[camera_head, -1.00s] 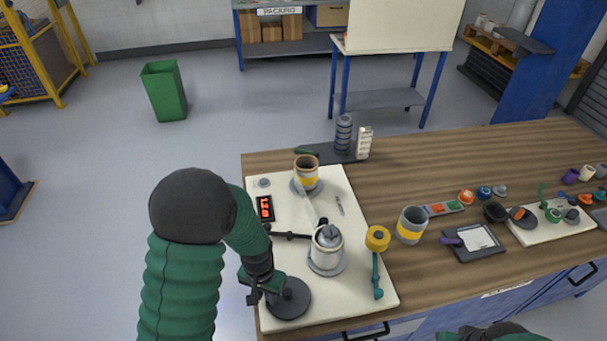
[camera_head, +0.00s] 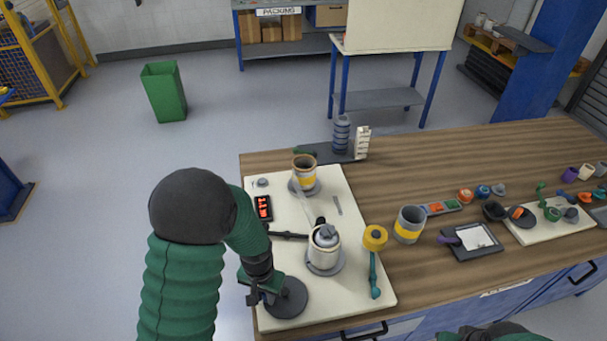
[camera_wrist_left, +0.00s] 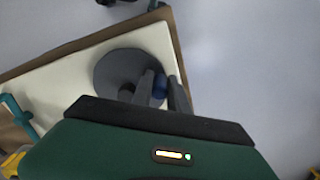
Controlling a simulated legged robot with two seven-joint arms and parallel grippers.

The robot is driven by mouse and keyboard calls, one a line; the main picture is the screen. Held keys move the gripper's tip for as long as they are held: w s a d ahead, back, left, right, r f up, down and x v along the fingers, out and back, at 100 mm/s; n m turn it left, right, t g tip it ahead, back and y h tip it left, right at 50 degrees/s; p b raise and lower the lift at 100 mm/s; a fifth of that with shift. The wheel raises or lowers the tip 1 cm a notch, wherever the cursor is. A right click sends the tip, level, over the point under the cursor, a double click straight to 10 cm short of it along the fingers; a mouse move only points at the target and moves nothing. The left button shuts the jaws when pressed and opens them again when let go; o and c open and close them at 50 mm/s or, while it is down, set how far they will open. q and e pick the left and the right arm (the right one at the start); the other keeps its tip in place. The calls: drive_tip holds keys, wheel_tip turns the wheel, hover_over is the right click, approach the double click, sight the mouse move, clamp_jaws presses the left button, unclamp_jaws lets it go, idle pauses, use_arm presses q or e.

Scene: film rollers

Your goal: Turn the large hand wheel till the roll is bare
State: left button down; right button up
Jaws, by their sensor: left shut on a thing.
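The large hand wheel (camera_head: 287,300) is a dark grey disc on the near left corner of a cream board (camera_head: 365,290). My left gripper (camera_head: 268,292) is at the wheel's left side. In the left wrist view its fingers (camera_wrist_left: 164,88) are shut on a blue handle knob (camera_wrist_left: 160,86) beside the wheel disc (camera_wrist_left: 115,68). A white roll with a grey top (camera_head: 325,245) stands on a round base behind the wheel. A second roll (camera_head: 304,172), yellow-banded with a brown rim, stands farther back. A pale strip (camera_head: 308,205) runs between them. My right gripper does not show.
A red-lit display (camera_head: 263,208) lies on the board. Trays and small parts fill the right of the bench. A green bin (camera_head: 164,92) stands on the floor.

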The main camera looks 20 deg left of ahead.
sight(273, 311)
use_arm(q)
drive_tip(key=shift+s+d+r+p, duration=0.15)
drive_tip(key=shift+s+d+p, duration=0.2)
drive_tip(key=shift+s+d, duration=0.25)
drive_tip(key=shift+d, duration=0.45)
drive_tip(key=shift+s+d, duration=0.25)
drive_tip(key=shift+d, duration=0.15)
drive_tip(key=c, duration=1.4)
unclamp_jaws()
drive_tip(key=shift+c, duration=0.2)
drive_tip(key=o, duration=0.7)
drive_tip(key=shift+d, duration=0.2)
drive_tip(key=o, duration=0.3)
drive_tip(key=shift+o, duration=0.2)
drive_tip(key=shift+a, duration=0.2)
